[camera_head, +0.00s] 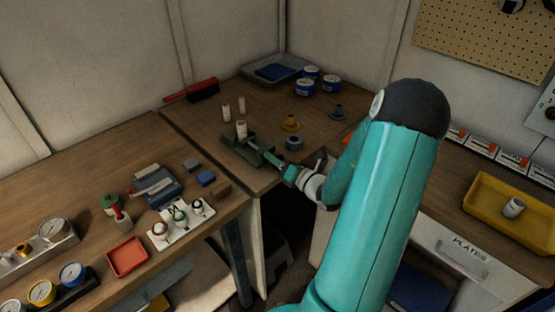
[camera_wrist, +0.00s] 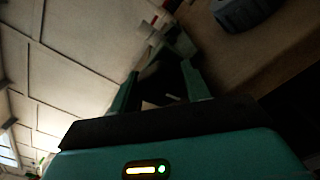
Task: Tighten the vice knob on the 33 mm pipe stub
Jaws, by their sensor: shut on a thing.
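The green vice (camera_head: 232,147) stands near the front edge of the corner bench. A pale pipe stub (camera_head: 241,130) stands upright at its jaws. The vice knob is at the vice's right end, mostly hidden by my gripper (camera_head: 273,160) in the head view. My gripper reaches in from the right and is shut on the knob. In the wrist view, the fingers of my gripper (camera_wrist: 160,70) sit either side of a dark shape that looks like the knob. Part of the green vice (camera_wrist: 182,44) shows beyond the fingertips. How tightly the stub is clamped cannot be seen.
Two loose pale stubs (camera_head: 226,111) stand behind the vice. A grey fitting (camera_head: 293,143) and a brass fitting (camera_head: 291,122) stand to its right, close to my arm. A yellow tray (camera_head: 487,207) is on the right bench.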

